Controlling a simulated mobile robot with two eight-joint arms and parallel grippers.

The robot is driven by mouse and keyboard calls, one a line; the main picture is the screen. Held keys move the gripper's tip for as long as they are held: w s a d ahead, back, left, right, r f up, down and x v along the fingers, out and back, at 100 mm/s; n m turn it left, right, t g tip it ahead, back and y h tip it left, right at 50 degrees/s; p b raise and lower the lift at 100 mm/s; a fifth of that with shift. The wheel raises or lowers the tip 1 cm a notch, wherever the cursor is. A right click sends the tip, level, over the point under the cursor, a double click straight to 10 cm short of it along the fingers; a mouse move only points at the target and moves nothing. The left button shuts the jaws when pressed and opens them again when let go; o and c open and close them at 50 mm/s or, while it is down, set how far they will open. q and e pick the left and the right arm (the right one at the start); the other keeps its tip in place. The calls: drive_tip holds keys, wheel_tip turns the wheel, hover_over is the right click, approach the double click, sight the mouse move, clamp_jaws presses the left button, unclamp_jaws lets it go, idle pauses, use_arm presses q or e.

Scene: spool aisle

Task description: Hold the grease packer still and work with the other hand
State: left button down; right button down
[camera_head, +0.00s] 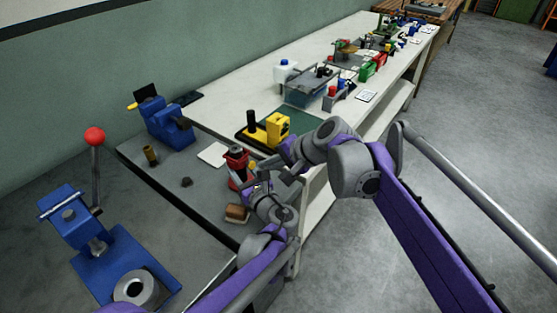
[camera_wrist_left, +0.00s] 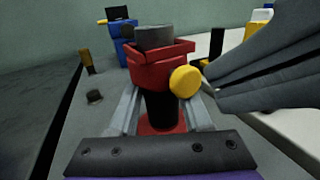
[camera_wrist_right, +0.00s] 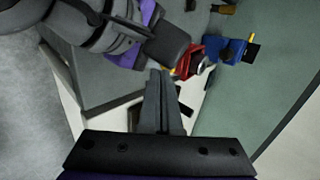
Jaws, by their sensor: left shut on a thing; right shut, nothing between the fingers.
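The grease packer is red with a grey-black top (camera_wrist_left: 155,38), a black lower body (camera_wrist_left: 162,110) and a round yellow knob (camera_wrist_left: 186,81) on its side. It stands upright on a red base. In the head view the packer (camera_head: 236,160) is partly hidden by my arms. My left gripper (camera_head: 252,181) is shut around its black body. My right gripper (camera_head: 279,166) is shut and empty, with its fingers close to the yellow knob in the left wrist view; I cannot tell whether they touch. The packer (camera_wrist_right: 189,58) also shows just past the right fingertips in the right wrist view.
A blue vise (camera_head: 168,124), a brass cylinder (camera_head: 151,155), a white pad (camera_head: 213,154) and a brown block (camera_head: 237,213) are around the packer. A yellow-and-black device (camera_head: 270,131) stands behind my right gripper. A blue lever press (camera_head: 108,258) is at the left.

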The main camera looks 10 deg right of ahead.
use_arm(q)
drive_tip(key=shift+f, duration=0.1)
use_arm(e)
drive_tip(key=shift+x, duration=1.05)
drive_tip(key=shift+w+a, duration=0.85)
drive_tip(key=shift+a, duration=0.1)
use_arm(q)
drive_tip(key=shift+s+d, duration=0.1)
drive_tip(key=shift+d, duration=0.05)
use_arm(e)
drive_tip(key=shift+w, duration=0.1)
approach(252, 163)
drive_tip(key=shift+s+d+r, duration=0.35)
drive_tip(key=shift+s+d, duration=0.1)
